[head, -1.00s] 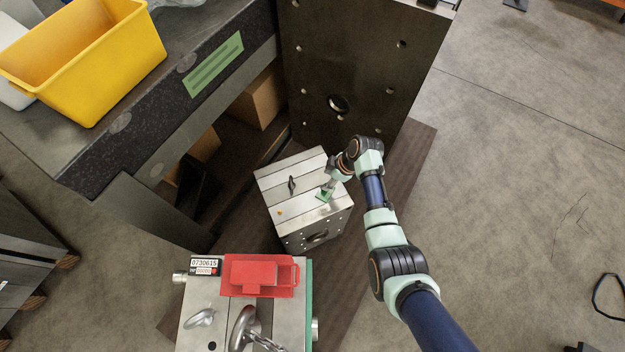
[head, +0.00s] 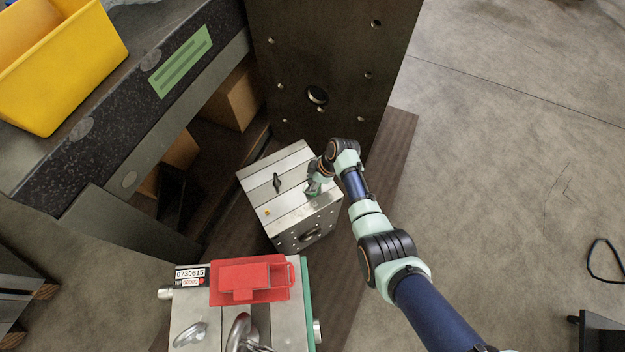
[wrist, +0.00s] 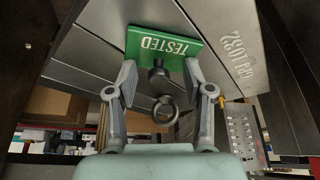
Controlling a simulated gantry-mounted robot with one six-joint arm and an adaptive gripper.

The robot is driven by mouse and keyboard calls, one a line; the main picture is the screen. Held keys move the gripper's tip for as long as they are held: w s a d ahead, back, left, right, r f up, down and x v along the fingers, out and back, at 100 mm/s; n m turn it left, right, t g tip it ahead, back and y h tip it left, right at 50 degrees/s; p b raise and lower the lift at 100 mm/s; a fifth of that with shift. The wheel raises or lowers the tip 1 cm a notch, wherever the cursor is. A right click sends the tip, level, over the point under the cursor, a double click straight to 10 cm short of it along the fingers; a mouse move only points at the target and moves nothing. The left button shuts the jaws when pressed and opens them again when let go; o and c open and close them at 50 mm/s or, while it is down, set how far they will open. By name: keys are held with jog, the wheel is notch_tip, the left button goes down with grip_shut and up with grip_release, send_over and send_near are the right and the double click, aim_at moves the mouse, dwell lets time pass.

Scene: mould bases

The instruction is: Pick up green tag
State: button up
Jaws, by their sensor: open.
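The green tag (wrist: 150,41) with the word TESTED lies on the light metal mould block, beyond my fingertips in the wrist view. In the head view it is almost wholly hidden by my gripper (head: 313,190). My gripper is open, and its two fingers (wrist: 159,68) point at the tag's near edge, one towards each side. A black knob and a black ring (wrist: 165,108) show between the fingers; I cannot tell if they join the tag. The mould block (head: 290,203) stands on the floor mat, with my gripper over its right part.
A black eye (head: 277,182) stands up from the block's top, left of my gripper. A tall dark plate (head: 330,50) stands behind the block. A second mould with a red part (head: 250,280) is in front. A bench with a yellow bin (head: 60,80) is at left.

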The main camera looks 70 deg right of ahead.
aim_at(311, 182)
grip_shut()
jog(key=shift+r, duration=0.15)
notch_tip(311, 182, up, 20)
jog(key=p, duration=1)
